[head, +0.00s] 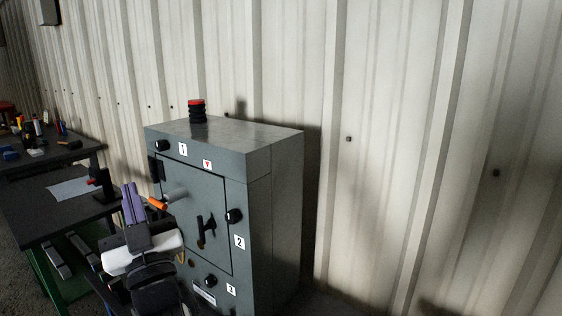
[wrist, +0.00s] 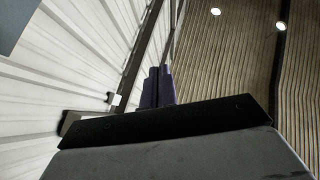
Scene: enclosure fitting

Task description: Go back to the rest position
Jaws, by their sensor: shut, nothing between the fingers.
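My gripper (head: 133,203) is in front of the left part of a grey metal enclosure in the head view, its purple fingers pointing up. The fingers are together and nothing shows between them. In the wrist view the fingers (wrist: 157,87) also stand close together, with the wall and ceiling behind them. The enclosure (head: 285,200) has a closed-looking door (head: 196,187) with a black handle (head: 206,228). My arm hides the lower left of the enclosure. An orange-tipped part (head: 157,203) shows just right of the fingers.
Black knobs sit by labels 1 (head: 183,149), 2 (head: 240,242) and 3 (head: 231,289). A red-and-black stack light (head: 197,111) stands on top. A dark workbench (head: 30,208) with a paper sheet (head: 72,188) and tools is at left. A corrugated wall (head: 400,120) runs behind.

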